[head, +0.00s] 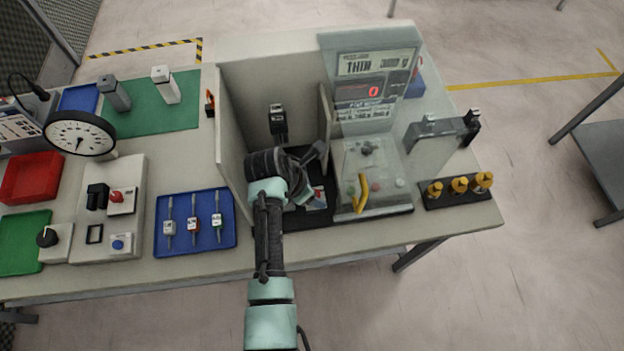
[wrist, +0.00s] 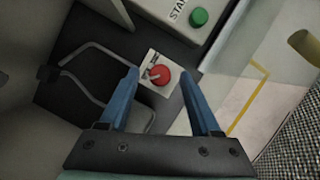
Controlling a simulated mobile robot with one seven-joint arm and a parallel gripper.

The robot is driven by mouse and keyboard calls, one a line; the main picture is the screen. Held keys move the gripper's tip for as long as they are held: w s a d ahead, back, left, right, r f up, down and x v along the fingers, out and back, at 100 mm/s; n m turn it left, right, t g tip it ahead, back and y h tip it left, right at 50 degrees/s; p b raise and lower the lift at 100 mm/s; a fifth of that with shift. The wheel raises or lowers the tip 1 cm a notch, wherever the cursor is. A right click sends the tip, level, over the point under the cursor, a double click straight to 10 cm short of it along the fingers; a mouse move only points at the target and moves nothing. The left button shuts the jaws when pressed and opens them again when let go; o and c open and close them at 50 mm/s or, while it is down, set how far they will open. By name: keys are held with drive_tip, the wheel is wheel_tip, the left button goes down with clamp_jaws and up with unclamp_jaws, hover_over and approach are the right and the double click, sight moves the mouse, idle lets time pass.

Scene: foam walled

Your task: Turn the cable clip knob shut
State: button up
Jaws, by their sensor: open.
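A red round knob (wrist: 161,75) with a pale pointer mark sits on a small white label plate (wrist: 148,85) on a dark base; I take it for the cable clip knob. My gripper (wrist: 160,79) is open, with its two blue fingers on either side of the knob in the wrist view. A gap shows on each side, and I cannot tell how far above the knob the fingertips are. The label's small print is not readable. In the head view, part of the label plate (head: 317,198) shows beside my wrist, and my arm hides much of this spot.
Pale walls (head: 232,150) enclose the bay on the left and back. A bent grey rod (wrist: 85,93) is left of my fingers. A box with a green button (wrist: 199,17) is above the knob. A clear guard with a yellow handle (head: 361,193) stands right of the bay.

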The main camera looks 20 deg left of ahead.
drive_tip(key=shift+w+f, duration=0.1)
clamp_jaws()
idle(0.3)
